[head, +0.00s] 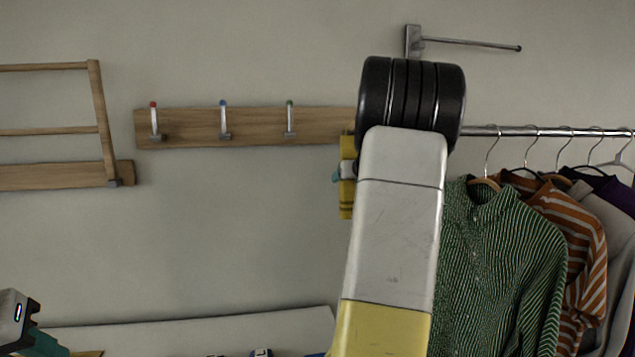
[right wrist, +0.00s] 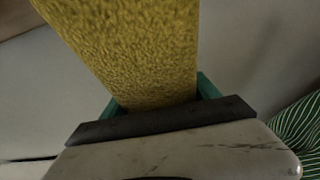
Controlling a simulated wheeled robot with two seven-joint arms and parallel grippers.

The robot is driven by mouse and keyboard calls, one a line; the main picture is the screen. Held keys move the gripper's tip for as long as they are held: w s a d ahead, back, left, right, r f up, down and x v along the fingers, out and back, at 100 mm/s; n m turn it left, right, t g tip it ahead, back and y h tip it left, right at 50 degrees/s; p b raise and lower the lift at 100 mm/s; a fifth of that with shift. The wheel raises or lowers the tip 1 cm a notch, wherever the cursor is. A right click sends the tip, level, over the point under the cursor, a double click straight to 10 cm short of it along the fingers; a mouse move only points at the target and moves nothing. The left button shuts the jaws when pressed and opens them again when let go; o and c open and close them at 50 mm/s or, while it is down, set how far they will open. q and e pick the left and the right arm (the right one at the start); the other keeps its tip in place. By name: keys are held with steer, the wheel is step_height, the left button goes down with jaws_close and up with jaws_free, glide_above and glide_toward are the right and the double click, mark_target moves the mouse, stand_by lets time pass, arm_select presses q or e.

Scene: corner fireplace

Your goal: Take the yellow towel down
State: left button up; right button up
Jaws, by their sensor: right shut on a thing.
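The yellow towel (head: 347,205) hangs at the right part of the wooden hook board, mostly hidden behind my right arm in the head view. In the right wrist view the towel (right wrist: 140,50) fills the upper middle and runs down between the teal fingers. My right gripper (right wrist: 158,98) is shut on the towel. In the head view only a bit of the right gripper (head: 340,174) shows beside the arm. The towel's hook is hidden. My left gripper (head: 42,343) is partly in view at the lower left corner, its fingertips cut off.
The wooden board (head: 255,127) carries hooks with red, blue and green tips. A wooden rack (head: 100,110) is at the left. Several garments, including a green striped shirt (head: 500,250), hang from a rail (head: 485,131) at the right. A metal arm (head: 470,43) sticks out above.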

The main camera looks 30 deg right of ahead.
steer(key=shift+r, duration=0.5)
steer(key=s+a, duration=0.3)
steer(key=s, duration=0.6)
steer(key=shift+s+f, duration=0.25)
steer(key=shift+s, duration=0.05)
stand_by(0.6)
steer(key=shift+s+a, duration=0.3)
steer(key=shift+s, duration=0.65)
steer(key=shift+s+a, duration=0.3)
steer(key=shift+s, duration=0.65)
steer(key=shift+s+a, duration=0.3)
steer(key=shift+s, duration=0.75)
